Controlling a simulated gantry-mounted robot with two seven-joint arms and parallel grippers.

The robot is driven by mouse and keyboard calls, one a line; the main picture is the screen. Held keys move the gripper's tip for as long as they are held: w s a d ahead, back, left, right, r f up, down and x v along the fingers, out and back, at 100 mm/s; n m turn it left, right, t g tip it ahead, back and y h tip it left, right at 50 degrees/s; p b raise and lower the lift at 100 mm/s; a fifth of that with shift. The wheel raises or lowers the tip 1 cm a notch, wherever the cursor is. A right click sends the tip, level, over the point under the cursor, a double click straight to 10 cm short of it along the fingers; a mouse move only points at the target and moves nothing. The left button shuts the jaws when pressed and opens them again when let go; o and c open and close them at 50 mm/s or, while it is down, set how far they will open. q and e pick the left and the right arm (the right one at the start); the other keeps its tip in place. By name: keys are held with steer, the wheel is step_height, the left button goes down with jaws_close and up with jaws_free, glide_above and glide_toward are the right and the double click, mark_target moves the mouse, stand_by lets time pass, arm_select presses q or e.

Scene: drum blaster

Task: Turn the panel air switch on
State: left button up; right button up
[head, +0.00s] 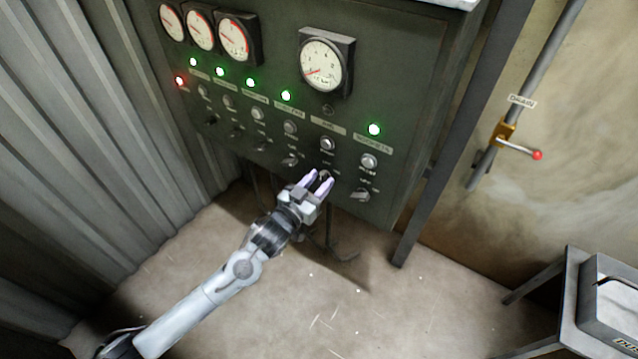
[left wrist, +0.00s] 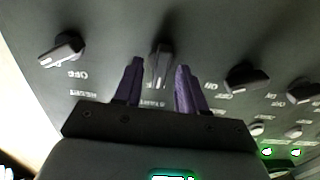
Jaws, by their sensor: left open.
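A dark green control panel (head: 275,105) carries a row of rotary switches along its lower part. My left gripper (head: 320,178) is at the panel's lower edge, its purple fingers open. In the left wrist view the fingers (left wrist: 160,72) stand on either side of one dark switch knob (left wrist: 161,60), whose handle points roughly along the fingers. Whether they touch it cannot be told. This knob is in the column below the large single gauge (head: 324,66), where the small lamp (head: 328,109) is dark. The label there is too small to read surely. My right gripper is out of view.
Neighbouring knobs sit close by: one to the right (head: 361,194), one to the left (head: 290,160). Several green lamps and a red lamp (head: 179,80) glow on the panel. A pipe with a red-tipped valve lever (head: 520,149) is at the right.

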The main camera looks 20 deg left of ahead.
arm_select(q)
steer(key=shift+w+d, duration=0.1)
steer(key=shift+w, duration=0.2)
steer(key=c, duration=0.7)
steer(key=shift+c, duration=0.2)
